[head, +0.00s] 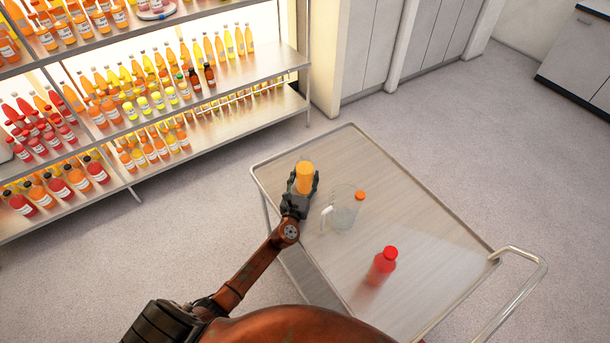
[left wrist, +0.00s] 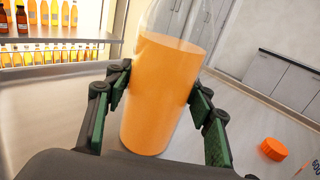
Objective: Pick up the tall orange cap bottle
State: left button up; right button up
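A clear container of orange liquid (head: 304,178) is at the far left corner of the cart, between the fingers of my left gripper (head: 302,190). In the left wrist view the liquid column (left wrist: 160,90) stands upright, with clear wall above it; its top is cut off. Both fingers of the gripper (left wrist: 160,98) press against its sides. I cannot tell whether its base touches the cart. A loose orange cap (head: 360,195) lies on the cart to the right; it also shows in the left wrist view (left wrist: 272,149). My right gripper is not in view.
A clear jug (head: 343,212) stands on the cart (head: 430,225) close right of my left gripper. A red bottle (head: 382,267) stands nearer the front. A shelf (head: 250,70) full of juice bottles is at the left. The cart's right half is clear.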

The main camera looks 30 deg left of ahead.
aim_at(310, 161)
pick_arm(q)
jog(key=c, duration=1.1)
jog(key=shift+c, duration=0.2)
jog(key=shift+r, duration=0.2)
jog(key=shift+r+p, duration=0.4)
jog(key=shift+r, duration=0.3)
jog(key=s+d+r+p, duration=0.1)
jog(key=r, duration=0.1)
jog(key=s+d+r+p, duration=0.1)
jog(key=r+p, duration=0.1)
jog(key=r, duration=0.1)
jog(key=s+r+p, duration=0.1)
jog(key=r+p, duration=0.1)
jog(key=shift+s+d+r, duration=0.3)
jog(key=shift+s+d, duration=0.1)
jog(key=s+d+r+p, duration=0.2)
jog(key=s+d+r, duration=0.1)
jog(key=s+d, duration=0.2)
jog(key=shift+s+d+r, duration=0.2)
jog(key=shift+s+r, duration=0.2)
jog(key=shift+s, duration=0.85)
